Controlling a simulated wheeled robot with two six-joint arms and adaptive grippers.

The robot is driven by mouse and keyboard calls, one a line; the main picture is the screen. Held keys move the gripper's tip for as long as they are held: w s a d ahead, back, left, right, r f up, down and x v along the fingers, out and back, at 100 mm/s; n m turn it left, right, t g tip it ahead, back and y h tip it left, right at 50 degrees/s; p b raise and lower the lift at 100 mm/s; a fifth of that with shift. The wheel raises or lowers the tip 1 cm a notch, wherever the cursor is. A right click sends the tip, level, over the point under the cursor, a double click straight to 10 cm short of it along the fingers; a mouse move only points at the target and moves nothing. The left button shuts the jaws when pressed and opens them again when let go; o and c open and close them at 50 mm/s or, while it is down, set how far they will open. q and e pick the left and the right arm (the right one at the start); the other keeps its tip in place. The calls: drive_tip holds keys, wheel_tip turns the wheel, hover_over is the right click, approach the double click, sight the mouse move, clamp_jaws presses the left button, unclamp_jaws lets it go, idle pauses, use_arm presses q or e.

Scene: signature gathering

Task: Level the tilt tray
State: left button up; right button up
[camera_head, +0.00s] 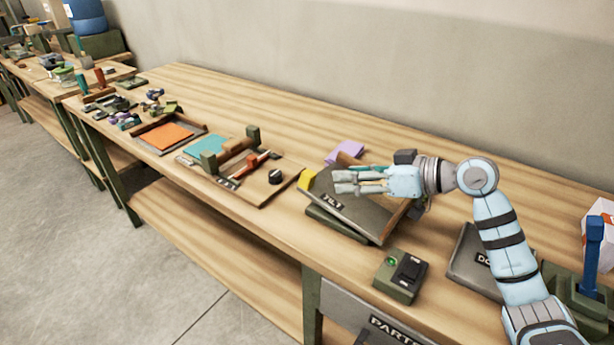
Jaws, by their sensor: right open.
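The plate looks tilted against the base. My right gripper (338,182) is open and reaches in from the right over the back part of the tray. Its fingers point left and hide part of the plate. Contact with the tray cannot be told. A yellow piece (307,179) shows at the tray's left corner. My left gripper is not in view.
A green control box (399,277) stands in front of the tray. A wooden fixture board (260,190) lies to the left, with orange (166,136) and teal (206,148) sheets beyond. A dark labelled plate (466,262) lies to the right. The table's back strip is mostly clear.

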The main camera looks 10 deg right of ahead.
sight(315, 177)
drive_tip(key=x, duration=0.5)
drive_tip(key=shift+s+a+r, duration=0.15)
drive_tip(key=shift+a, duration=0.1)
drive_tip(key=x, duration=0.6)
drive_tip(key=shift+w+d+f, duration=0.15)
drive_tip(key=shift+w+f, duration=0.1)
drive_tip(key=shift+w, duration=0.05)
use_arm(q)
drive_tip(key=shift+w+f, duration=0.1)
use_arm(e)
clamp_jaws()
